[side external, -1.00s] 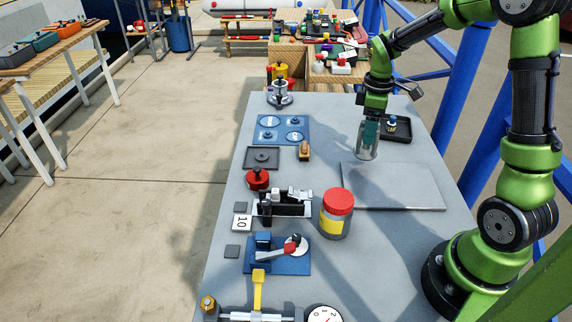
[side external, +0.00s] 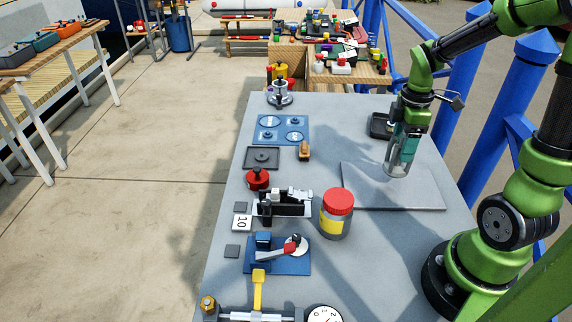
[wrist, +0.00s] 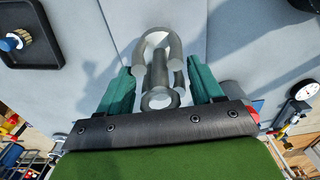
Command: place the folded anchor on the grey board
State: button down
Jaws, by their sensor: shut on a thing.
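The folded anchor (wrist: 158,68) is a grey metal piece with a curved end and a ring, held between the two teal fingers of my gripper (wrist: 158,90) in the wrist view. In the side view the anchor (side external: 398,160) hangs below my gripper (side external: 405,142), over the far part of the grey board (side external: 400,195). The board is a thin flat slab on the right of the table. I cannot tell whether the anchor's lower end touches the board.
A black tray (side external: 379,126) with a blue knob (wrist: 12,43) in it lies behind the board. A red-lidded jar (side external: 336,214) stands left of the board, near a black-and-white device (side external: 285,204). The near right of the board is bare.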

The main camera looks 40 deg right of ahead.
jog(key=shift+f, duration=2.05)
jog(key=shift+f, duration=0.15)
jog(key=shift+c, duration=0.8)
grip_release()
